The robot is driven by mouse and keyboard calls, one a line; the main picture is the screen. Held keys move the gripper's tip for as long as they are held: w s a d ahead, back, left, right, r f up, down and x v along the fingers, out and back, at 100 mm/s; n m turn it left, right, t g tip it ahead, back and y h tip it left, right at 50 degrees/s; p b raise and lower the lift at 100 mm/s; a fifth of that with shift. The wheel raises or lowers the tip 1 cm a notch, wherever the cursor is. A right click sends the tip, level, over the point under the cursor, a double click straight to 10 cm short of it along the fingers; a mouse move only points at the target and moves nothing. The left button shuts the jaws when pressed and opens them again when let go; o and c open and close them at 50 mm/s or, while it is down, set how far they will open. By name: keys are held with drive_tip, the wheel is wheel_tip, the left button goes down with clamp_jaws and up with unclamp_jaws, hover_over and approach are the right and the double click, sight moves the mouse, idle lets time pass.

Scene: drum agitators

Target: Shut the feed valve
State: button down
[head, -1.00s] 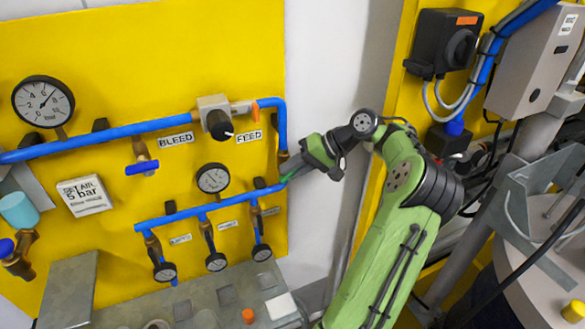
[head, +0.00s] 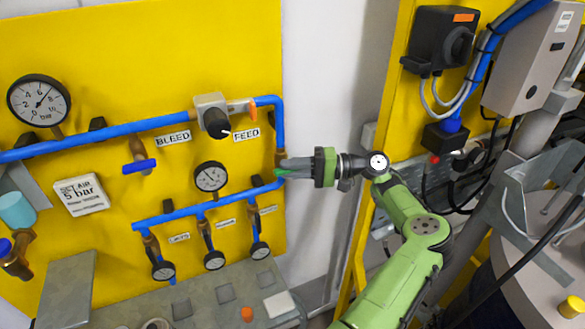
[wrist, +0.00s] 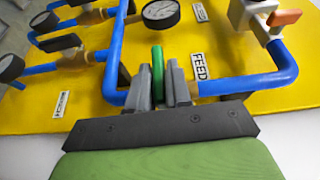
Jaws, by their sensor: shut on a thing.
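The feed valve's green lever (wrist: 158,75) stands between my gripper's two grey fingers in the wrist view. My gripper (wrist: 163,80) is shut on it. In the head view my gripper (head: 284,168) reaches in from the right, fingers pointing left and nearly level, at the brass valve body (head: 280,158) on the vertical blue pipe. Only a sliver of green shows there between the fingers. In the wrist view the lever lies across the line of the pipe; its exact angle is hard to tell. The FEED label (head: 247,135) is to the upper left; it also shows in the wrist view (wrist: 200,67).
A regulator with a black knob (head: 214,122) sits left of the feed pipe. The bleed valve's blue handle (head: 139,166) is farther left. Several small gauges hang below. A black switch box (head: 440,40) and yellow post stand right of my arm.

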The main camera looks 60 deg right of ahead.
idle(0.4)
drive_tip(key=c, duration=1.1)
unclamp_jaws()
drive_tip(key=shift+w, duration=0.1)
drive_tip(key=shift+c, duration=0.2)
drive_tip(key=b+v, duration=0.1)
drive_tip(key=v, duration=1.5)
drive_tip(key=shift+f, duration=0.25)
drive_tip(key=shift+a, duration=0.1)
